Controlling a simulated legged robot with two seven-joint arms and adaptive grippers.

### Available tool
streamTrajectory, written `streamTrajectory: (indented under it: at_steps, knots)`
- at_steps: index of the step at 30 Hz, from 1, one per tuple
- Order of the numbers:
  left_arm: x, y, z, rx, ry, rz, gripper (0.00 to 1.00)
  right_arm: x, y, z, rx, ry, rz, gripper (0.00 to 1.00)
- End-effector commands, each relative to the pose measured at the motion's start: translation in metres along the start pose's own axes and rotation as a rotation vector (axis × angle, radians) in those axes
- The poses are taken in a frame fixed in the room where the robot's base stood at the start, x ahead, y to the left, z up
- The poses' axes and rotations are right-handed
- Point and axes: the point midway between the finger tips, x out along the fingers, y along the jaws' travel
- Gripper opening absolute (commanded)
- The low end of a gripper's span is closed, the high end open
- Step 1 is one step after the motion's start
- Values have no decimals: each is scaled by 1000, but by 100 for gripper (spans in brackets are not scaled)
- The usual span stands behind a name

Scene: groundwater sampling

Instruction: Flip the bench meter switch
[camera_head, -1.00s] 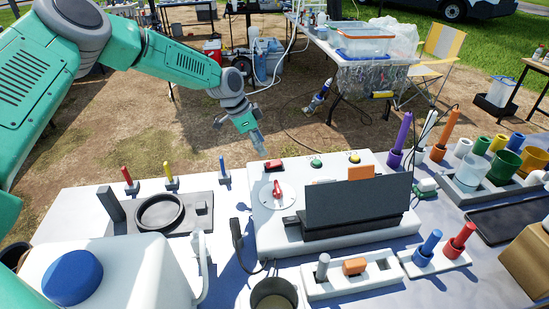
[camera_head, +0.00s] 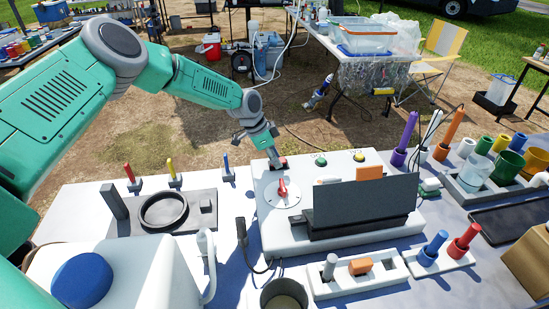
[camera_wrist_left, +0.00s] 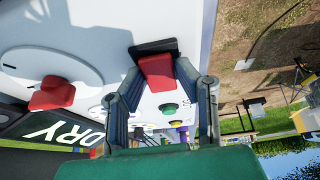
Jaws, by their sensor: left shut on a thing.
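The bench meter (camera_head: 330,238) is a white box with a dark raised panel (camera_head: 362,203) on the white table. A red rocker switch (camera_wrist_left: 157,72) in a black housing sits at its back left corner. My left gripper (camera_head: 276,161) comes down on that switch, hiding most of it in the head view. In the left wrist view its two fingers (camera_wrist_left: 160,82) stand either side of the red switch, shut on it. A red rotary knob (camera_head: 282,189) is in front of the switch; it also shows in the left wrist view (camera_wrist_left: 52,94). My right gripper is not in view.
A green button (camera_head: 320,159) and a yellow button (camera_head: 359,156) lie right of the switch. Several coloured probes stand at the right. A white jug with a blue cap (camera_head: 82,280) is at front left, near a black ring stand (camera_head: 163,211).

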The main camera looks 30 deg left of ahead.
Motion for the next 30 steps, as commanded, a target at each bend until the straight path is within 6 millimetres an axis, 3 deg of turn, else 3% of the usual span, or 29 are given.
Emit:
streamTrajectory:
  at_steps: [1, 23, 30]
  knots:
    - [-2, -10, 10, -4, -18, -23, 0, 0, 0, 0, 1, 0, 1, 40]
    - [-3, -9, 0, -2, -12, -30, 0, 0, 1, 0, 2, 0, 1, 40]
    - [0, -8, -5, 7, -118, -31, 0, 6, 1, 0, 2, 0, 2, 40]
